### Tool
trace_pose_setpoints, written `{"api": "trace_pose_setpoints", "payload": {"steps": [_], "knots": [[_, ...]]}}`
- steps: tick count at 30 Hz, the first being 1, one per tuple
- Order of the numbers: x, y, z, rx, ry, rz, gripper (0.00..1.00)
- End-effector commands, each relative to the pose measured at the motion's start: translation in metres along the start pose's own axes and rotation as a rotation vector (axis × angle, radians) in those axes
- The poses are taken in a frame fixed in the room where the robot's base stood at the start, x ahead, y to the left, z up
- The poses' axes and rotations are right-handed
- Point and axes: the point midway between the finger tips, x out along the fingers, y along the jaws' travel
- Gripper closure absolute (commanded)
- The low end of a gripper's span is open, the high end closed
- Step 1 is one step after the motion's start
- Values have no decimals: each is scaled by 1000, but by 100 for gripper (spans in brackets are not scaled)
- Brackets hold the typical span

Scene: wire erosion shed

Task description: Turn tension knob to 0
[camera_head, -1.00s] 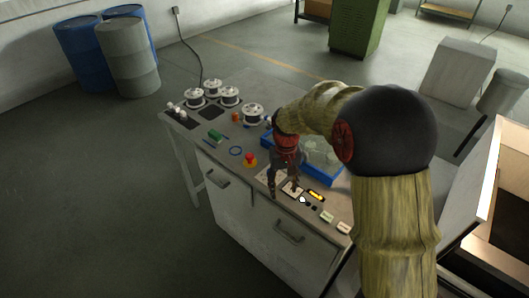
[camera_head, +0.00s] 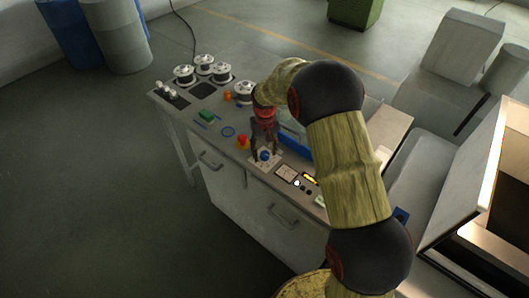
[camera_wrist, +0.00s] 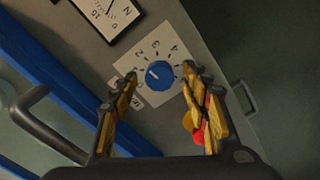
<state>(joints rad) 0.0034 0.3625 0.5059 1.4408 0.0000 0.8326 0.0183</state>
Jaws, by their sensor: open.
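The tension knob is a round blue knob (camera_head: 265,155) on a white dial plate on the bench top. In the wrist view the blue knob (camera_wrist: 159,76) shows a small white pointer mark, toward the upper left. Digits 2, 3 and 4 are legible on the white plate (camera_wrist: 178,31); the pointer seems to lie near 1 or 2, and the exact reading is unclear. My gripper (camera_head: 266,149) is over the knob, pointing down. In the wrist view my gripper (camera_wrist: 162,82) is open, with one finger on each side of the knob; contact cannot be told.
A gauge marked N (camera_wrist: 110,12) lies beside the plate. A red emergency button (camera_head: 242,140) stands close to my gripper. A blue tray (camera_head: 297,144) is behind it. Several wire spools (camera_head: 205,63) stand at the bench's far left. The floor at left is clear.

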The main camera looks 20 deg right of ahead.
Motion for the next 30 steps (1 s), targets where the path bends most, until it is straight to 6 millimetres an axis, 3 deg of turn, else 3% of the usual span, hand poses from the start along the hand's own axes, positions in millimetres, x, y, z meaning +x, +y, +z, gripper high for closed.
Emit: {"api": "trace_pose_setpoints", "payload": {"steps": [10,30], "knots": [[4,0,0,0,0,0,54],[4,0,0,0,0,0,92]]}}
